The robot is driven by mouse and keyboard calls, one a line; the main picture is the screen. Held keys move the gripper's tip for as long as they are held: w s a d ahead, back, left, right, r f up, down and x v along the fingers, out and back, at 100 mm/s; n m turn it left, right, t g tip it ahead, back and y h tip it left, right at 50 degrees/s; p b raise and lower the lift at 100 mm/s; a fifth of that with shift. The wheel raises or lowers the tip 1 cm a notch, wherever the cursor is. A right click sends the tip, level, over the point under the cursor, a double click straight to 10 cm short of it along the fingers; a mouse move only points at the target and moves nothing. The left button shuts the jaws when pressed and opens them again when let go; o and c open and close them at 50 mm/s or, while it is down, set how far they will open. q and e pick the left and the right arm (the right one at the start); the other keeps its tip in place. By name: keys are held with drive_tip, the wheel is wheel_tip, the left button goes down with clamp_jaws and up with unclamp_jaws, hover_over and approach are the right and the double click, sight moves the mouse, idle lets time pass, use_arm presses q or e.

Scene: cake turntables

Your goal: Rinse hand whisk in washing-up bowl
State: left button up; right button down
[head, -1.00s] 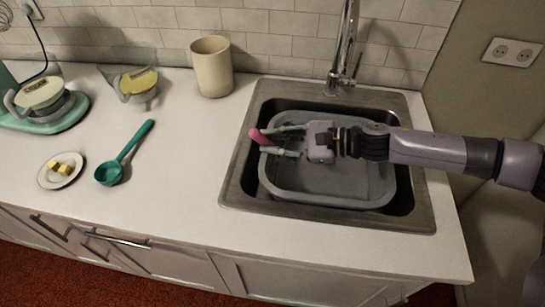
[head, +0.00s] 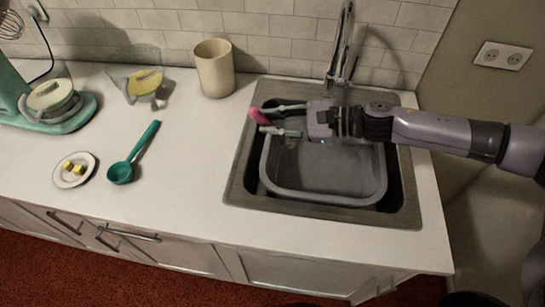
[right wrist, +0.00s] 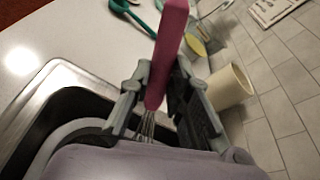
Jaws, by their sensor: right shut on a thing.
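The hand whisk has a pink handle (head: 258,116), which also shows in the right wrist view (right wrist: 169,50) with a few metal wires (right wrist: 147,125) below it. My right gripper (head: 281,119) is shut on the handle, above the far left part of the sink; it also shows in the right wrist view (right wrist: 160,92). The grey washing-up bowl (head: 325,198) sits in the metal sink. The whisk's wire end is mostly hidden by the gripper, so I cannot tell whether it touches the bowl. My left gripper is not in view.
The tap (head: 341,50) rises behind the sink. A cream container (head: 214,68) stands left of it. A teal ladle (head: 121,172), a small plate (head: 62,181), a glass bowl (head: 119,84) and a teal mixer (head: 65,118) stand farther left.

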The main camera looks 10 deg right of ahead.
drive_tip(key=shift+r+p, duration=2.05)
drive_tip(key=shift+r, duration=0.8)
wheel_tip(320, 180, up, 4)
drive_tip(key=p, duration=0.3)
idle(0.4)
idle(0.4)
